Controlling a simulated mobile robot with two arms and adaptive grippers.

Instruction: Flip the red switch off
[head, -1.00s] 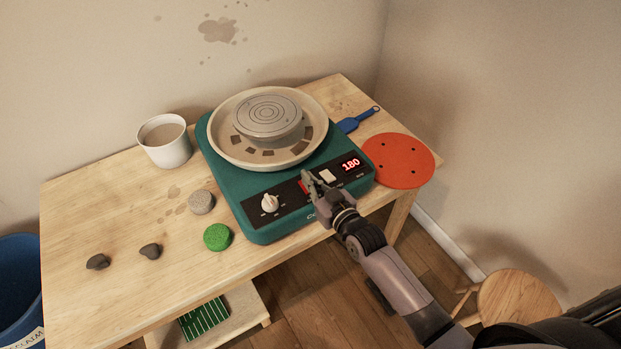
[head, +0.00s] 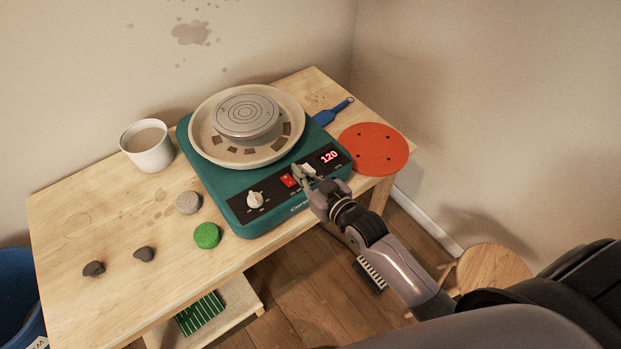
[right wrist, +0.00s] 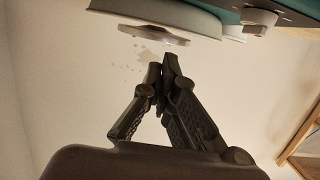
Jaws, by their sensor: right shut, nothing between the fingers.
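The red switch (head: 289,180) is on the black front panel of the teal pottery wheel (head: 232,190). It looks bright red; which way it is tipped is too small to tell. My right gripper (head: 300,172) is shut and empty at the panel, just right of the red switch and in front of a white switch (head: 309,169). I cannot tell whether it touches the panel. In the right wrist view its closed fingertips (right wrist: 163,70) point toward the wheel. My left gripper is not in view.
A white knob (head: 255,199) is left of the switch, and a red display (head: 329,157) reading 120 is to the right. A white cup (head: 147,152), green sponge (head: 207,236), grey round piece (head: 188,203) and orange disc (head: 373,150) are on the table. A stool (head: 494,272) stands at right.

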